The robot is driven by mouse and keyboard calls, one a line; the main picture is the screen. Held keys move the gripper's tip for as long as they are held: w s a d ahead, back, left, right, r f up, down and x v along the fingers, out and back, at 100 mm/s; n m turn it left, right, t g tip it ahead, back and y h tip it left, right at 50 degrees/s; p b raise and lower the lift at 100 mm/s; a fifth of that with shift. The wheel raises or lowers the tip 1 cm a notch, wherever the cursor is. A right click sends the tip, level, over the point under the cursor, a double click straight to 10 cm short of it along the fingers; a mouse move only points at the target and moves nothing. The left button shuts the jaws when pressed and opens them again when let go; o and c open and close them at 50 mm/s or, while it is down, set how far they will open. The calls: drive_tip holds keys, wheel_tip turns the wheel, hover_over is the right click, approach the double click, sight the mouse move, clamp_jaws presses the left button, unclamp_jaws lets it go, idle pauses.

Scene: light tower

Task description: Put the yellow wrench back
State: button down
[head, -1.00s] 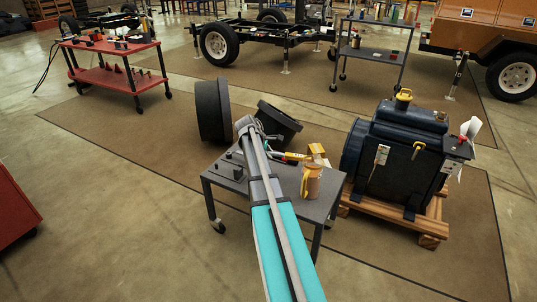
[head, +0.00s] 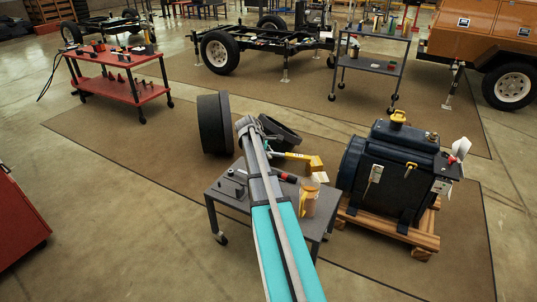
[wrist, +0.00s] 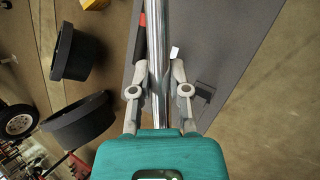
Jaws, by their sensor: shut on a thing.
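My gripper (wrist: 159,95) is shut on a shiny metal shaft (wrist: 159,45), which runs out of the top of the wrist view. In the head view, a yellow bar (head: 291,155), apparently the yellow wrench, sticks out to the right from my gripper's end. It seems to be above the dark grey cart (head: 228,190). My arm hides most of the gripper and the near end of the wrench in the head view. The wrench's far end visually meets a yellow block (head: 316,163); I cannot tell whether they touch.
On the cart lie a red-and-black tool (head: 285,177), small dark holders (head: 232,188) and an orange-tan canister (head: 309,198). Black round parts (head: 214,124) stand behind it. A blue engine (head: 388,180) on a pallet is at right. A grey tool cart (head: 372,66) and red cart (head: 120,90) stand farther back.

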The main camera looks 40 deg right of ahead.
drive_tip(key=shift+r+p, duration=1.55)
drive_tip(key=shift+r, duration=0.45)
drive_tip(key=shift+s, duration=0.15)
